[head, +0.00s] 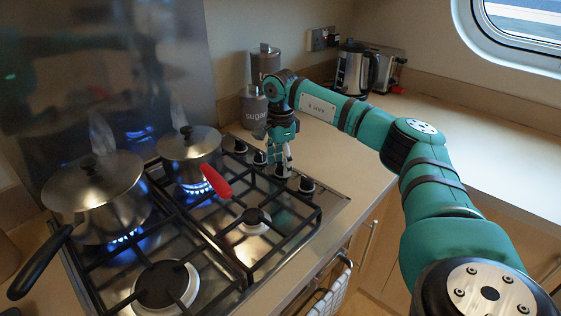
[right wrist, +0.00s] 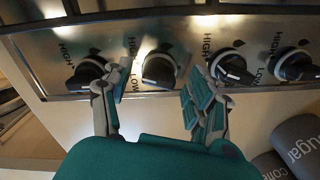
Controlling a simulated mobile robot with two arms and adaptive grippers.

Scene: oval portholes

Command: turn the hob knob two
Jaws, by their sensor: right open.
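A row of dark round hob knobs runs along the right side of the hob in the head view. My right gripper (head: 281,158) is open and points down over the third knob from the far end (head: 283,171). In the right wrist view this knob (right wrist: 160,68) is second from the left, with HIGH and LOW marked by it. It sits between and just beyond the open fingers of my right gripper (right wrist: 160,84); I cannot tell whether they touch it. The left finger overlaps the neighbouring knob (right wrist: 88,73). No knob numbers are readable. My left gripper is out of view.
A large lidded pot (head: 95,190) and a smaller one (head: 190,148) stand over blue flames; a red handle (head: 216,181) reaches towards the knobs. The front burners are bare. Canisters (head: 254,108), a kettle (head: 354,72) and a toaster stand behind. The right counter (head: 470,130) is clear.

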